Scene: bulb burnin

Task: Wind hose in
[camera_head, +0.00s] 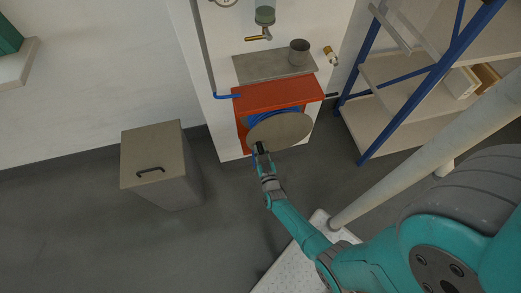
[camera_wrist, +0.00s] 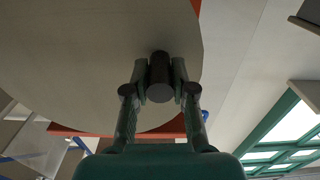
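The hose reel has a round beige disc (camera_head: 281,131) at its front, under a red housing (camera_head: 278,95) on the wall. Blue hose (camera_head: 272,114) shows behind the disc's upper edge, and a short blue piece shows below it beside my gripper. A dark round crank handle (camera_wrist: 160,82) stands out from the disc near its rim. My gripper (camera_head: 263,154) is at the disc's lower left in the head view. In the wrist view its two fingers lie against both sides of the handle, shut on it. The hose's free end cannot be made out.
A grey lidded bin (camera_head: 152,157) stands on the floor left of the reel. A blue-framed shelf rack (camera_head: 412,75) stands to the right. A grey ledge (camera_head: 262,69) with a metal cup (camera_head: 299,50) is above the housing. Floor between bin and reel is clear.

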